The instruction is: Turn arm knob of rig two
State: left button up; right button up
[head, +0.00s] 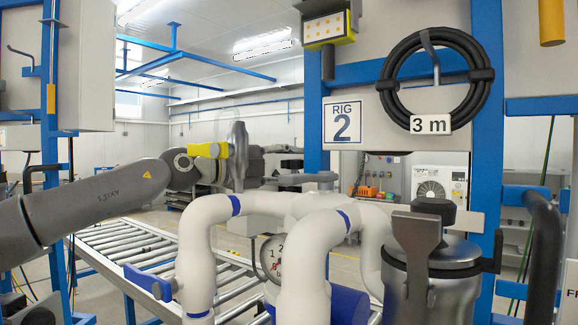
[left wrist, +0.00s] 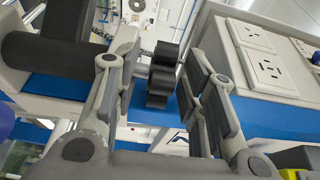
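The rig two sign (head: 343,123) hangs on the blue frame in the head view. My left gripper (head: 238,155) is near the middle of the head view, behind the white pipes and left of the sign. In the left wrist view my left gripper (left wrist: 165,88) is open. A black lobed knob (left wrist: 161,78) shows between its two fingers, with gaps on both sides. Its depth relative to the fingertips is hard to judge. I cannot clearly make out this knob in the head view. My right gripper is not in view.
White pipes (head: 198,245) with blue bands and a gauge (head: 271,258) stand in front. A steel canister (head: 455,285) is at right. A roller conveyor (head: 125,245) runs at left. White sockets (left wrist: 268,70) and a thick black cylinder (left wrist: 50,50) flank the gripper.

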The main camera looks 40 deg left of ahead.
pick_arm(q)
jog(key=v, duration=1.2)
dwell(0.6)
jog(key=w+a+m+g+h+p, duration=0.3)
jog(key=a+m+h+p, duration=0.1)
jog(key=h+p, duration=0.25)
jog(key=shift+m, duration=0.3)
jog(key=shift+p+x, duration=3.45)
jog(key=shift+x, duration=2)
jog(key=shift+a, duration=0.1)
jog(key=shift+c, duration=0.5)
